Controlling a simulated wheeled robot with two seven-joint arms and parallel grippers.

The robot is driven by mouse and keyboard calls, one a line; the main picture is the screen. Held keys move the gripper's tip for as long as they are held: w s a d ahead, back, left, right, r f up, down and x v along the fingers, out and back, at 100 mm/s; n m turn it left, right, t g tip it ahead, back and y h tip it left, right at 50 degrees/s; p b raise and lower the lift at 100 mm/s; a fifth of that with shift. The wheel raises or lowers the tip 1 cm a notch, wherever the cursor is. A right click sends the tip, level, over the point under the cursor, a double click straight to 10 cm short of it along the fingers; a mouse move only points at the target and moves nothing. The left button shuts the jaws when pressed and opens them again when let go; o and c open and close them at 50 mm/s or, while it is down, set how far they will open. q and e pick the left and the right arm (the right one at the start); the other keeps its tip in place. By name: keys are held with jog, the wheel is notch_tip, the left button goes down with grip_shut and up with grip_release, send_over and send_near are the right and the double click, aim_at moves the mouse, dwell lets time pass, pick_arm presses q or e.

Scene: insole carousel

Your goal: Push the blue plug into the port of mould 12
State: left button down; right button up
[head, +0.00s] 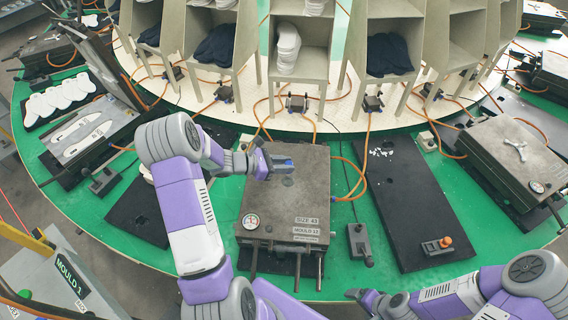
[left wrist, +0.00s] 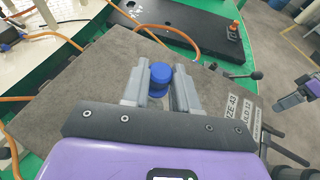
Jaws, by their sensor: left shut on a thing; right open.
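Mould 12 (head: 270,205) is a closed dark grey block with "SIZE 43" and "MOULD 12" labels and a gauge at its front edge. It also fills much of the left wrist view (left wrist: 70,95). My left gripper (head: 282,163) is over the rear part of its lid, shut on the blue plug (left wrist: 160,74). The plug stands out between the fingertips in the left wrist view. I cannot tell whether the plug touches the lid. A small dark spot (head: 288,181) on the lid may be the port. My right gripper (head: 358,295) is open and empty, low in front of the table.
A black plate with an orange-knobbed fitting (head: 437,243) lies right of the mould. A small grey box with a lever (head: 360,243) stands between them. Orange hoses (head: 350,180) run behind and beside the mould. Shelves with insoles (head: 300,60) stand at the back.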

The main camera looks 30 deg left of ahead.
pick_arm(q)
jog(key=shift+f+b, duration=1.45)
jog(key=shift+f, duration=0.8)
jog(key=shift+f+b, duration=1.05)
jog(key=shift+f, duration=0.1)
jog(key=c, duration=0.8)
grip_release()
jog(key=v, duration=0.7)
jog(key=shift+s+a+r, duration=0.15)
jog(key=shift+s+r, duration=0.05)
